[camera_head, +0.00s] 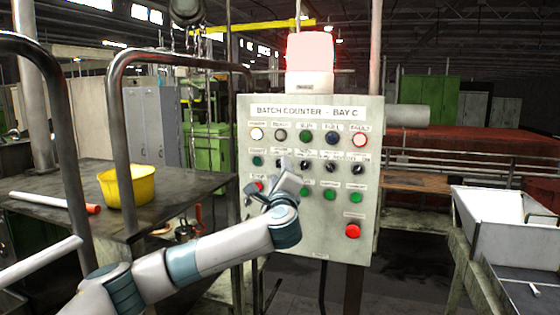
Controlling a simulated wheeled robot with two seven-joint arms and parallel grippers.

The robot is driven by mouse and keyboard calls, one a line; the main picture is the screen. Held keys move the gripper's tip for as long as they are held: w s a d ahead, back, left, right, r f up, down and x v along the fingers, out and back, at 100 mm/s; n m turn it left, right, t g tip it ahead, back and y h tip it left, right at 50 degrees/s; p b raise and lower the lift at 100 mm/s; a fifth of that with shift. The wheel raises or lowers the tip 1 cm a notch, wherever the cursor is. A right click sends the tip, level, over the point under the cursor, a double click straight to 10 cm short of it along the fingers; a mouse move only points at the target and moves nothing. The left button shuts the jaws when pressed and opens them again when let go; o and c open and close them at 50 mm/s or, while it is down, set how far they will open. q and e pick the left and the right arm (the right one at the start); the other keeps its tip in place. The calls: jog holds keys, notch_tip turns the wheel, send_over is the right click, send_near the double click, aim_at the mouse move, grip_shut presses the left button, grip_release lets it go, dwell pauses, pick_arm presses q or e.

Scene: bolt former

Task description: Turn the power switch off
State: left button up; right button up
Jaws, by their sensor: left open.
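The grey control panel (309,225), marked "BATCH COUNTER - BAY C", stands upright in the middle of the head view. A lit lamp (257,135) is at its top left, under a small label. A row of dark rotary switches (330,167) runs below the lamps; their labels are too small to read surely, so I cannot tell which is the power switch. My left gripper (287,174) is open and empty in front of the panel's left half, partly covering the controls there. I cannot tell whether it touches a switch. My right gripper is not in view.
Green buttons (330,195) and a red button (353,231) are lower on the panel. A red beacon (310,52) is on top. A yellow bucket (130,187) stands on the left table behind metal rails. A white bin (490,215) stands at right.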

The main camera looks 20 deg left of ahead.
pick_arm(q)
jog(key=p+x, duration=0.1)
jog(key=x, duration=0.1)
jog(key=shift+w+a, duration=0.1)
jog(key=shift+w, duration=0.25)
jog(key=shift+c, duration=0.2)
grip_shut()
